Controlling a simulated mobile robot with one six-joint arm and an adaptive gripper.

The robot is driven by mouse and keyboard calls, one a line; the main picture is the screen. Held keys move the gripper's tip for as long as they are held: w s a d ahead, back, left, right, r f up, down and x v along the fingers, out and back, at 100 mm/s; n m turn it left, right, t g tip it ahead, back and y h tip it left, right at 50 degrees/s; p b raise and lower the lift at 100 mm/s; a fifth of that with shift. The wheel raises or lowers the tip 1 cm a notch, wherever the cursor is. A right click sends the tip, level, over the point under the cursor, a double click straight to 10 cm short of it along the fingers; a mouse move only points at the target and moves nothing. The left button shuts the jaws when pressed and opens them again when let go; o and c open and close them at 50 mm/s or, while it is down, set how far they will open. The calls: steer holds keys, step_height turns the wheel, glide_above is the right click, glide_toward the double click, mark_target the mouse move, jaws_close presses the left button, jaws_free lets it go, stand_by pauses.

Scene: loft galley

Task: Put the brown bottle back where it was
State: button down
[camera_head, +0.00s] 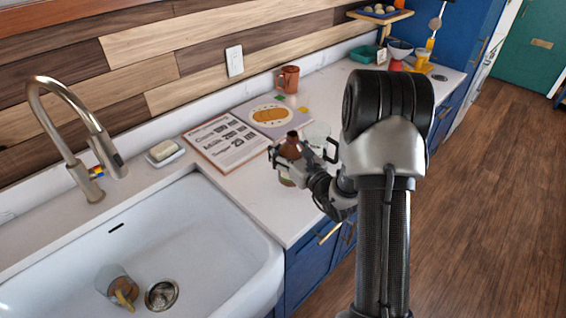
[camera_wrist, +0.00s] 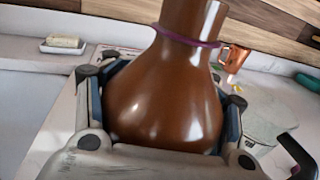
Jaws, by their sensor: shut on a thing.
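The brown bottle (camera_head: 291,148) is between the fingers of my gripper (camera_head: 303,155), over the counter to the right of the sink. In the wrist view the bottle (camera_wrist: 170,90) fills the middle, its round body between both fingers and a purple band around its neck. My gripper (camera_wrist: 165,110) is shut on it. The bottle looks roughly upright in the head view. Its base is hidden, so I cannot tell whether it touches the counter.
An open cookbook (camera_head: 235,135) lies behind the gripper. A copper mug (camera_head: 289,79) stands near the wall. A soap dish (camera_head: 165,154) sits behind the sink (camera_head: 60,262), which holds a cup (camera_head: 117,286). A teal container (camera_head: 364,54) and bowls (camera_head: 400,50) stand farther along the counter.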

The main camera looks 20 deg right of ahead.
steer(key=shift+f+b, duration=0.65)
steer(key=shift+f, duration=1.45)
steer(key=shift+f, duration=0.25)
steer(key=shift+c, duration=1.9)
jaws_free()
steer(key=shift+r, duration=0.2)
steer(key=s, duration=0.4)
steer(key=s+d+p, duration=0.1)
steer(key=s, duration=0.7)
steer(key=shift+d+p, duration=0.4)
